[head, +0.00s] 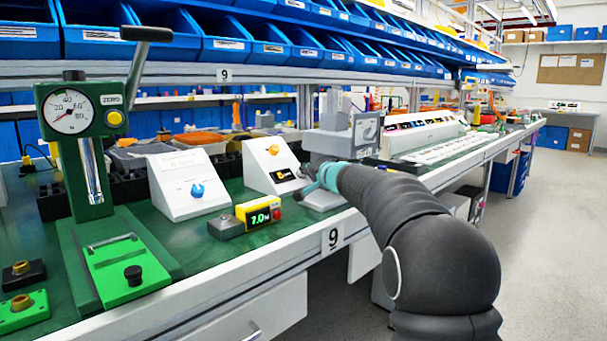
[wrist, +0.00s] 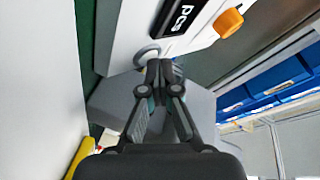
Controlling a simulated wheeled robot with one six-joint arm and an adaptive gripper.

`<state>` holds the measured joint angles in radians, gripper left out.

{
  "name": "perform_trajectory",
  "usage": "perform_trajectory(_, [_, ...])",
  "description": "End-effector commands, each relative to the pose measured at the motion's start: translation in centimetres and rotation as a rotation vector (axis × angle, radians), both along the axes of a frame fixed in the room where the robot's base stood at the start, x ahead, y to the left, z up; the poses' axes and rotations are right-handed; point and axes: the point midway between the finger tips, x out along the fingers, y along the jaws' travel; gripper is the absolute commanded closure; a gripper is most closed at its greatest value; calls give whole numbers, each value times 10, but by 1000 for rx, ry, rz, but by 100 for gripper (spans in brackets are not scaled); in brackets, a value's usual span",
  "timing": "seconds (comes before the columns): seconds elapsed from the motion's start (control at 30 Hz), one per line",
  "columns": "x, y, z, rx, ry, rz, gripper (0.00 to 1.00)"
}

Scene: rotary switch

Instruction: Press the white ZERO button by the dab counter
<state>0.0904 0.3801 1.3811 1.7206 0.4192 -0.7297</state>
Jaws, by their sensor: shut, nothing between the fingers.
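The dab counter, a white sloped box (head: 262,158), stands on the green bench top, with an orange knob and a small black display (head: 283,174). In the wrist view its white panel (wrist: 135,25) shows the display reading "pcs" (wrist: 178,18) and the orange knob (wrist: 228,22). A round pale button (wrist: 147,54) sits on the panel below the display; no ZERO lettering is readable on it. My gripper (wrist: 160,66) is shut and empty, its fingertips right beside this button and partly over it. I cannot tell whether they touch. In the head view my gripper (head: 304,188) is in front of the box.
Another white box with a blue knob (head: 197,190) stands to the left, with a yellow "7.0" readout (head: 259,213) in front. A green press (head: 85,125) has a gauge and a yellow button labelled ZERO. A grey device (head: 342,138) stands behind my gripper.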

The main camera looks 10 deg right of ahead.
Motion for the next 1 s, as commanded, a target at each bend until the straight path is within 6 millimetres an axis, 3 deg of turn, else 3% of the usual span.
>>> perform_trajectory(0.77, [-9, -7, 13, 0, 0, -1, 100])
perform_trajectory(1.0, [-17, -13, 26, 0, 0, -1, 100])
